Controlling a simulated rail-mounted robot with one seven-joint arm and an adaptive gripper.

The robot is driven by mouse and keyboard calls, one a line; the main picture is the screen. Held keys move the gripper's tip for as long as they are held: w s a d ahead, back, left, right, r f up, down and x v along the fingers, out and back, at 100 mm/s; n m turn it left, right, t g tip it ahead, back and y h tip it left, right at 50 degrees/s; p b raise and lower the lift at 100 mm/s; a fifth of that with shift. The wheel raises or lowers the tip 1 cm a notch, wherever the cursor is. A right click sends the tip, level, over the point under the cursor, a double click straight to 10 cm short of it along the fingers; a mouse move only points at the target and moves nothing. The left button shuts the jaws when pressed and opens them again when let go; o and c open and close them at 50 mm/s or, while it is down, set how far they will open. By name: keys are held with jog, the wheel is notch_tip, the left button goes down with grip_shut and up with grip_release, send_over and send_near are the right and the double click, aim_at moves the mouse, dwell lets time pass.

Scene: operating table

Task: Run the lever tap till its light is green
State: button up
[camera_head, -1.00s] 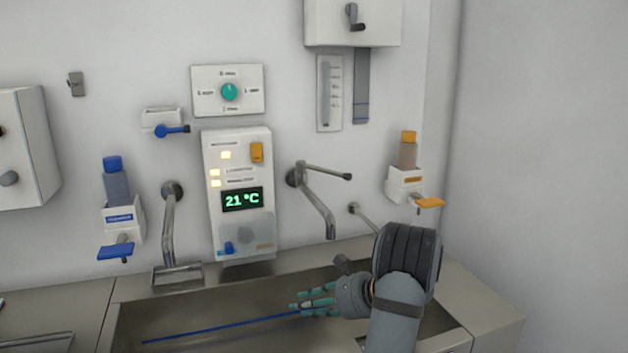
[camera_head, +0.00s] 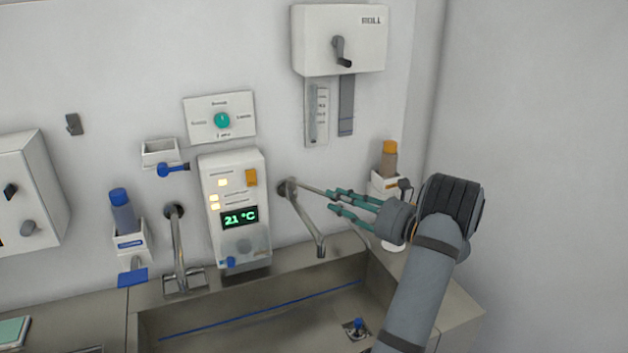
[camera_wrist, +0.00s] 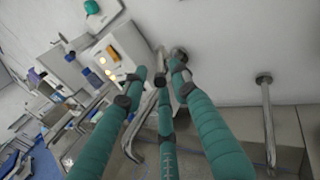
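The lever tap (camera_head: 305,221) is on the back wall over the sink, its spout hanging down and its lever (camera_head: 311,188) pointing right. My gripper (camera_head: 333,200) is at the lever's outer end, its teal fingers spread and pointing left. In the wrist view, the dark lever tip (camera_wrist: 160,79) shows among the fingertips of my gripper (camera_wrist: 160,72); I cannot tell whether they touch it. The wall panel (camera_head: 254,218) left of the tap has lit pale-yellow lamps (camera_head: 214,201) and a green "21 °C" display (camera_head: 239,217). No green lamp is clear on the tap.
The steel sink (camera_head: 250,308) lies below, with a blue-topped drain piece (camera_head: 357,327). Another spout (camera_head: 179,250) stands left. An orange-capped dispenser (camera_head: 389,160) is close behind my wrist. A crank box (camera_head: 339,40) hangs above.

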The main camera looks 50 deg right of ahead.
jog(key=p, duration=0.4)
send_near(295, 183)
jog(key=w, duration=0.5)
jog(key=shift+d+f, duration=0.15)
jog(key=shift+d, duration=0.05)
grip_shut()
dwell(0.4)
